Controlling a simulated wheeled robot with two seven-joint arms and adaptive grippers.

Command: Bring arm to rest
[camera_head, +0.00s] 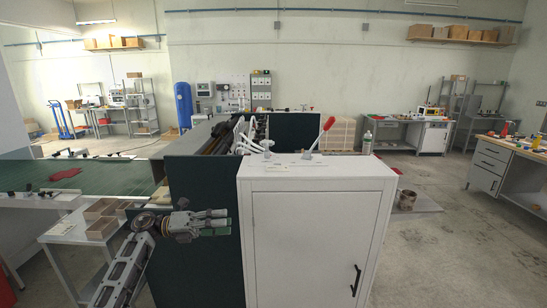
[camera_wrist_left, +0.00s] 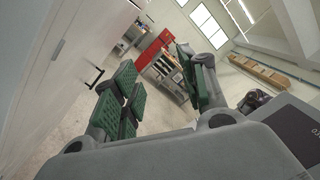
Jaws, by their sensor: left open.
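My left arm (camera_head: 124,268) comes in from the lower left of the head view. My left gripper (camera_head: 218,222) points to the right, in front of the dark machine side and left of the white cabinet (camera_head: 310,240). In the left wrist view the gripper (camera_wrist_left: 155,75) has its green-padded fingers apart, with nothing between them. The cabinet front also shows at the left of that view (camera_wrist_left: 60,60). My right gripper is in neither view.
Small open trays (camera_head: 103,218) rest on a side table at the left. Open floor (camera_head: 440,250) lies right of the cabinet.

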